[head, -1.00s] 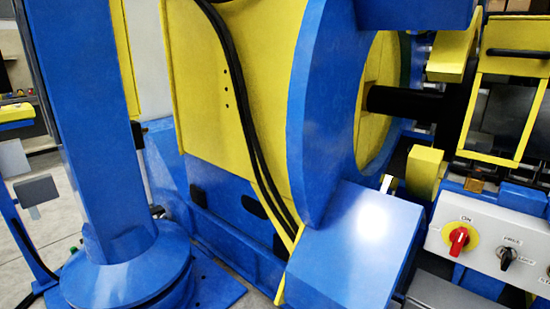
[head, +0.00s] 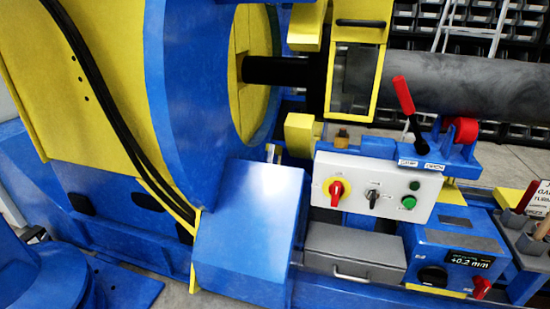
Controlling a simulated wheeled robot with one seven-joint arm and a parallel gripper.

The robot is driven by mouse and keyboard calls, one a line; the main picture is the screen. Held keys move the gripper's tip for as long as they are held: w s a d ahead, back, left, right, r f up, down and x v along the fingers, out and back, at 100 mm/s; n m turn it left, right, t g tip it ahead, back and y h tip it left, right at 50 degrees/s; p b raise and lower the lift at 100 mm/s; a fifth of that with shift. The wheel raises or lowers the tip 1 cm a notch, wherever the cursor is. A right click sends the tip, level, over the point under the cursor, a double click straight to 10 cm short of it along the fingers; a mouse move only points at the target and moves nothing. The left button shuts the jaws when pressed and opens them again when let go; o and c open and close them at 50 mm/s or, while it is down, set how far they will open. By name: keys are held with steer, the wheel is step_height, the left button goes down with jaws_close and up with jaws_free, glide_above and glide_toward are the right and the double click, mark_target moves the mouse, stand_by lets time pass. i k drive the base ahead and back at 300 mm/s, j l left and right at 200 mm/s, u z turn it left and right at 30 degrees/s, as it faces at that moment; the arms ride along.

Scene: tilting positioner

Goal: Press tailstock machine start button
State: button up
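A light grey control panel (head: 365,212) stands on the blue machine, right of centre in the head view. It carries a red rotary switch on a yellow plate (head: 336,190), a black selector knob (head: 373,196), a small dark green round part (head: 414,185) and a larger bright green round button (head: 408,202). The labels are too small to read for certain, so I cannot confirm which one is the start button. My gripper is not in view.
A red-handled lever (head: 403,95) stands above the panel, beside a red roller (head: 461,130). A grey drawer box (head: 355,252) sits below. A display unit reading "+0.2 mm" (head: 475,258) is at lower right. A large dark pipe (head: 460,85) runs behind.

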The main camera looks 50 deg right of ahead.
mark_target(410, 203)
steer(key=z, duration=1.2)
